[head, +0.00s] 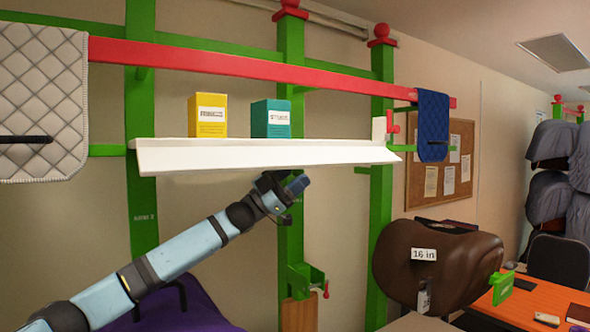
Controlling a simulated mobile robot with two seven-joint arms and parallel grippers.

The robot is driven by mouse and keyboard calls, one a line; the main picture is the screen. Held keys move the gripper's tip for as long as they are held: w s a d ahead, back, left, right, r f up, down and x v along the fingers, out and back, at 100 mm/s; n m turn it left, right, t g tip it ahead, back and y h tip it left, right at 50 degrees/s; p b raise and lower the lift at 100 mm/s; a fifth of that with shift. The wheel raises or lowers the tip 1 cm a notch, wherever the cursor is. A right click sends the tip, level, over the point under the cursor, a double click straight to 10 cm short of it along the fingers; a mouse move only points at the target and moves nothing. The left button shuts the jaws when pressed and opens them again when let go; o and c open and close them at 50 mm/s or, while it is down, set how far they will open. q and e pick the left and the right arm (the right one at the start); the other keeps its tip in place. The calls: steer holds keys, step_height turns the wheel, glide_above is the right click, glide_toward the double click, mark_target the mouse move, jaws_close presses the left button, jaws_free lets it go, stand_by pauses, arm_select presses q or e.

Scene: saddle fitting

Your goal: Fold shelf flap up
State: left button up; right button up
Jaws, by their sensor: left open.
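The white shelf (215,143) is fixed across the green posts below the red rail. Its white front flap (265,157) slopes down and outward along the front edge. My left gripper (280,186) is open and empty, just below the flap near its middle. Whether it touches the flap's underside cannot be told. My left arm reaches up from the lower left. My right gripper is not in view.
A yellow box (207,116) and a teal box (271,119) stand on the shelf. A white quilted pad (45,100) hangs at left, a blue pad (433,125) at right. A brown saddle (435,262) sits at lower right beside an orange table (540,303).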

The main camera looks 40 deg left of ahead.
arm_select(q)
steer(key=shift+w, duration=0.15)
steer(key=shift+c, duration=0.3)
jaws_close()
